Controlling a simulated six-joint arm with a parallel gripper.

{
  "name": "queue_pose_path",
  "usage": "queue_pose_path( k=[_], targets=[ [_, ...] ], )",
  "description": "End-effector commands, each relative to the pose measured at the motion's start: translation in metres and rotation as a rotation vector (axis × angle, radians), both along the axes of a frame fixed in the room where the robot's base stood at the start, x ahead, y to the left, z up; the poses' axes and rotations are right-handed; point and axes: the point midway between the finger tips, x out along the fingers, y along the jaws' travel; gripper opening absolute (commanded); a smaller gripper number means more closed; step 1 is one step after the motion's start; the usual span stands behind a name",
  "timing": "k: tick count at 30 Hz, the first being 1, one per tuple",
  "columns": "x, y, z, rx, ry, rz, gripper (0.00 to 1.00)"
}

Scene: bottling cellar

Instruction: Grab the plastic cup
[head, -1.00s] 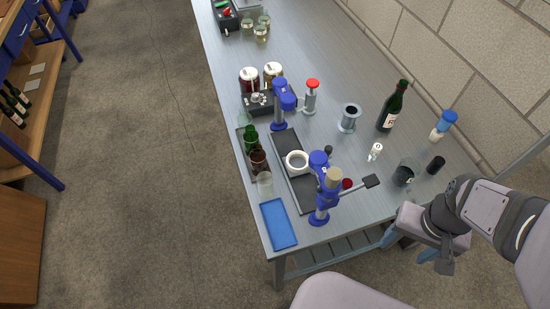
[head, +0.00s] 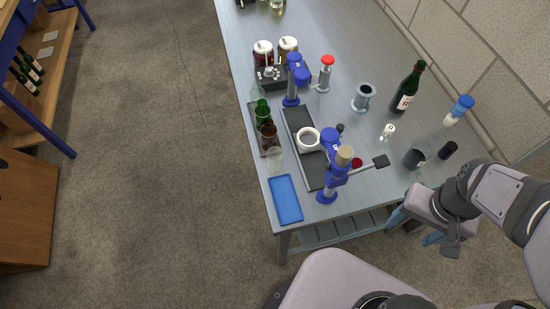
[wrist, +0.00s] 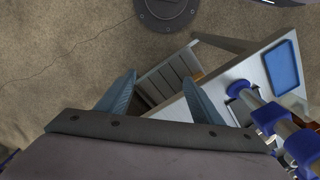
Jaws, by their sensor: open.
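A clear, see-through cup (head: 275,157) stands at the near end of a narrow dark tray (head: 254,116), beside a brown glass piece (head: 268,138) and a green one (head: 263,111). A dark grey tumbler (head: 414,159) with a pale label stands at the bench's right side. I cannot tell by look which of the two is plastic. My gripper (head: 415,228) is open and empty, off the near right edge of the bench and below the grey tumbler in the picture. The wrist view shows its two blue-grey fingers apart (wrist: 158,80) over floor and the bench's lower shelf; neither cup shows there.
The grey bench (head: 350,205) is crowded. A dark wine bottle (head: 407,88), a black cylinder (head: 447,150) and a blue-capped bottle (head: 459,110) stand at the right, near the wall.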

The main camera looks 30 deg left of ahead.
Motion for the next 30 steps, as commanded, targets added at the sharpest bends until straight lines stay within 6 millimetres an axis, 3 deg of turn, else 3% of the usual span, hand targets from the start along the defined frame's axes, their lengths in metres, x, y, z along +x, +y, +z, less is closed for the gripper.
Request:
queue_pose_path(
  k=[8,10,11,21,26,30],
  targets=[
    [0.000,0.000,0.000,0.000,0.000,0.000,0.61],
    [0.000,0.000,0.000,0.000,0.000,0.000,0.46],
    [0.000,0.000,0.000,0.000,0.000,0.000,0.44],
    [0.001,0.002,0.001,-0.005,0.003,0.021,0.44],
    [0.010,0.010,0.010,-0.044,0.025,0.167,0.44],
    [0.026,0.026,0.026,-0.130,0.062,0.433,0.44]
  ],
)
